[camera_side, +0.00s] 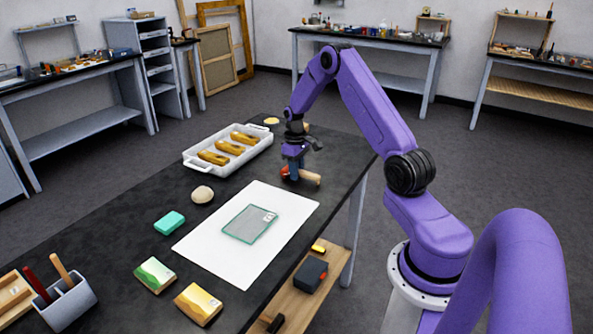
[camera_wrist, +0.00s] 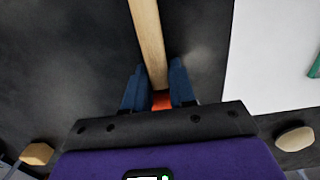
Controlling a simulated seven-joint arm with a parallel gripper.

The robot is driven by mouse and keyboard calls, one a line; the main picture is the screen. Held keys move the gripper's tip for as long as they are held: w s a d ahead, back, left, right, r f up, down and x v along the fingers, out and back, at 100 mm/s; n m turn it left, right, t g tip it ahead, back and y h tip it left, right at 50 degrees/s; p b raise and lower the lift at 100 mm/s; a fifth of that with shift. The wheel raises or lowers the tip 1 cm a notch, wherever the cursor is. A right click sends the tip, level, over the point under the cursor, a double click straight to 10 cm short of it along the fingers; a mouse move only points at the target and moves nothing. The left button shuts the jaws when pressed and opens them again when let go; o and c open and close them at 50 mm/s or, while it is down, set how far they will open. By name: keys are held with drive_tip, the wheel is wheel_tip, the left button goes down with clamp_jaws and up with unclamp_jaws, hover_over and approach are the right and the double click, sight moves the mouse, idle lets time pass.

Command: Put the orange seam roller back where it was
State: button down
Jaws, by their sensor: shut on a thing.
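The orange seam roller (camera_side: 308,177) has a pale wooden handle and an orange part. My gripper (camera_side: 292,172) is shut on it near the table's right edge, close over the dark table top. I cannot tell whether the roller touches the table. In the wrist view, my gripper's blue fingers (camera_wrist: 157,88) are on either side of the orange part (camera_wrist: 161,101), and the wooden handle (camera_wrist: 148,40) runs up out of the picture. The roller's far end is partly hidden by the gripper.
A white tray (camera_side: 189,165) with three golden pieces stands left of my gripper. A white sheet (camera_side: 215,251) bearing a glass pane (camera_side: 250,223) lies in front. A beige rounded object (camera_side: 202,194), a teal block (camera_side: 169,222) and a tool holder (camera_side: 67,304) stand along the table. Dark table top is bare between.

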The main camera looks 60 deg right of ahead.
drive_tip(key=shift+f, duration=0.15)
drive_tip(key=c, duration=0.9)
unclamp_jaws()
